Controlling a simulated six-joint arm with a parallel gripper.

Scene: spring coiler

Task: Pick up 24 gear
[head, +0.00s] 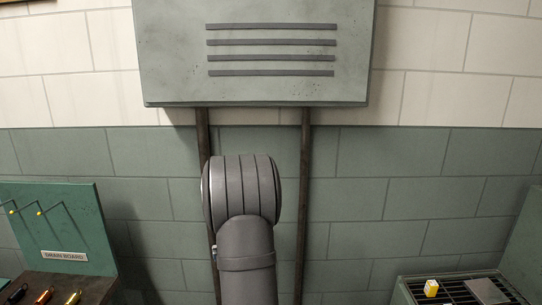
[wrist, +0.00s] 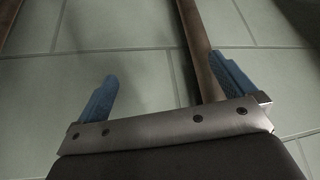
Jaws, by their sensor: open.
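My gripper (wrist: 166,82) shows in the wrist view with its two blue fingers spread wide apart. Nothing is between the fingers. It faces a green tiled wall with dark vertical pipes behind it. In the head view only my grey arm shows, and the gripper itself is out of sight. I cannot make out a gear marked 24 in either view.
A green louvred box (head: 255,88) hangs on the wall above two dark pipes (head: 302,200). At the lower left stands a green board (head: 85,222) labelled "DRAIN BOARD". At the lower right, a slatted rack (head: 455,292) holds a yellow-and-white block (head: 431,288) and a grey plate (head: 486,290).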

